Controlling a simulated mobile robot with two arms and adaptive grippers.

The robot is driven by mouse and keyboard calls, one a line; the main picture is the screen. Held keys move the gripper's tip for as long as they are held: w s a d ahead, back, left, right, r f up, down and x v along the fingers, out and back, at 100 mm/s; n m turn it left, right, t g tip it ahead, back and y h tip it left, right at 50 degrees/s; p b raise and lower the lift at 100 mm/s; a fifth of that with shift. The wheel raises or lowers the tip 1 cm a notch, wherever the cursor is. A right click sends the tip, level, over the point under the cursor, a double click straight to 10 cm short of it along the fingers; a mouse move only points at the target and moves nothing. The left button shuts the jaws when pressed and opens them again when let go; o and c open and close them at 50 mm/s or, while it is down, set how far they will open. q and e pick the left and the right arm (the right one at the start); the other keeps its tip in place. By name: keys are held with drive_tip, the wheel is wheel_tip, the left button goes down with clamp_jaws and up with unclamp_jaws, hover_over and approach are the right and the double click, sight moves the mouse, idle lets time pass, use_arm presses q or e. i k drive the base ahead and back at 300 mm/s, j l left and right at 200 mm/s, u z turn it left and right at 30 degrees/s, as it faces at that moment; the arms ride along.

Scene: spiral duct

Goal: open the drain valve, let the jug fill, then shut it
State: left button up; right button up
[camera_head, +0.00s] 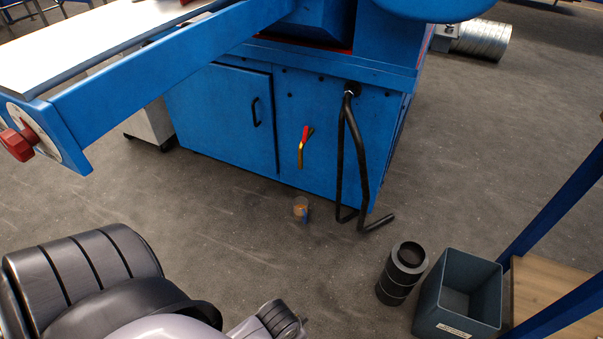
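The drain valve (302,152) sticks out of the front of the blue machine cabinet. It has a brass-yellow body and a short red handle at its top, tilted slightly right. I cannot tell from here whether it is open or shut. A small clear jug (301,208) stands on the floor just below the valve, a little out from the cabinet. It looks orange-brown inside, with a blue patch at its lower right. No stream shows between valve and jug. Parts of my own body fill the lower left, but neither gripper is in view.
A bent black pipe (361,170) hangs from the cabinet front, right of the valve, reaching near the floor. A black cylinder (402,272) and a dark open bin (458,292) stand at lower right, beside a blue-framed wooden shelf (550,296). The floor before the cabinet is mostly clear.

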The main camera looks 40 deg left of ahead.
sight(305, 134)
drive_tip(key=u, duration=0.75)
